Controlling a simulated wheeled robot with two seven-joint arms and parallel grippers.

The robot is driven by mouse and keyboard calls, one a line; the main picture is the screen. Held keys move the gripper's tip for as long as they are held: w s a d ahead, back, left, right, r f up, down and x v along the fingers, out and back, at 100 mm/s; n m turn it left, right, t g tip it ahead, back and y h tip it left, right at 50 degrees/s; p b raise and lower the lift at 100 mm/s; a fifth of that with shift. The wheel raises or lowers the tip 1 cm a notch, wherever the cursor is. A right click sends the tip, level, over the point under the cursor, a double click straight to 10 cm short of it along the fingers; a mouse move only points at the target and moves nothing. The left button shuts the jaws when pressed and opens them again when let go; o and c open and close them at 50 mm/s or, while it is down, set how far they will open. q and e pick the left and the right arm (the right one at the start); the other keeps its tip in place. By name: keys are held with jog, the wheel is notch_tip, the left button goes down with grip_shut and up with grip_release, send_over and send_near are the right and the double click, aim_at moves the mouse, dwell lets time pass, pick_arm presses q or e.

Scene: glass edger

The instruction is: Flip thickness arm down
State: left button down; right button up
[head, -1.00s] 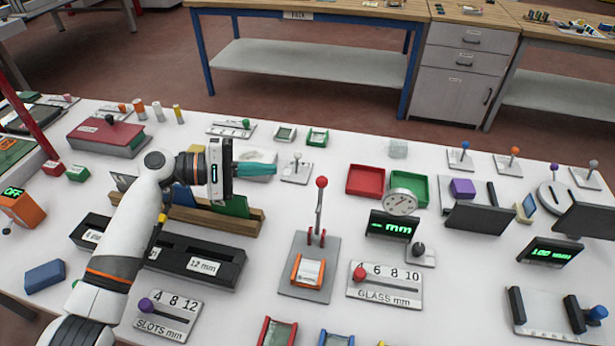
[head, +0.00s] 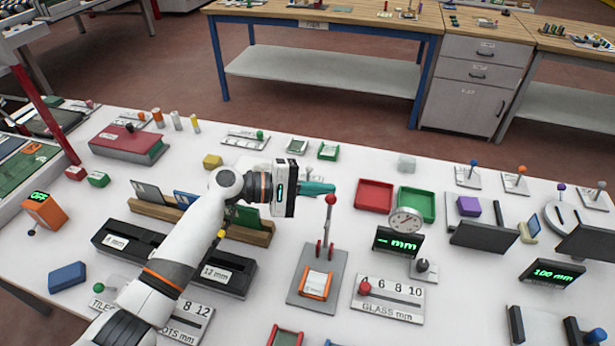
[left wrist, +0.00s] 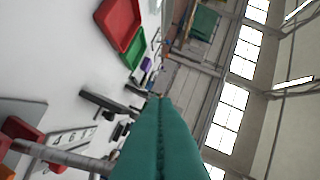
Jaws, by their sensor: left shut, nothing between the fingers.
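The thickness arm is most likely the upright grey lever with a red ball knob (head: 330,200), hinged between red brackets on a grey plate (head: 296,285). An orange-framed block (head: 317,284) sits on the plate in front of the hinge. The lever stands up. My left gripper (head: 333,188), with teal fingers, is shut and empty, its tips right by the red knob in the head view; I cannot tell whether they touch. In the left wrist view the shut teal fingers (left wrist: 160,135) fill the lower middle, and a grey rod (left wrist: 60,152) shows at lower left. My right gripper is not in view.
A red tray (head: 374,196) and a green tray (head: 430,205) lie to the right. A round dial gauge (head: 406,221) over a "mm" display (head: 397,243) and the GLASS mm slider panel (head: 388,300) stand right of the plate. A wooden rack (head: 245,232) is under my left arm.

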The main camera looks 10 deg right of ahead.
pick_arm(q)
jog(key=shift+s+a+r+p, duration=0.2)
jog(key=shift+s+r, duration=0.05)
jog(key=shift+s, duration=0.25)
jog(key=shift+s+a+r+p, duration=0.15)
jog(key=shift+s+r, duration=0.05)
jog(key=shift+s, duration=0.3)
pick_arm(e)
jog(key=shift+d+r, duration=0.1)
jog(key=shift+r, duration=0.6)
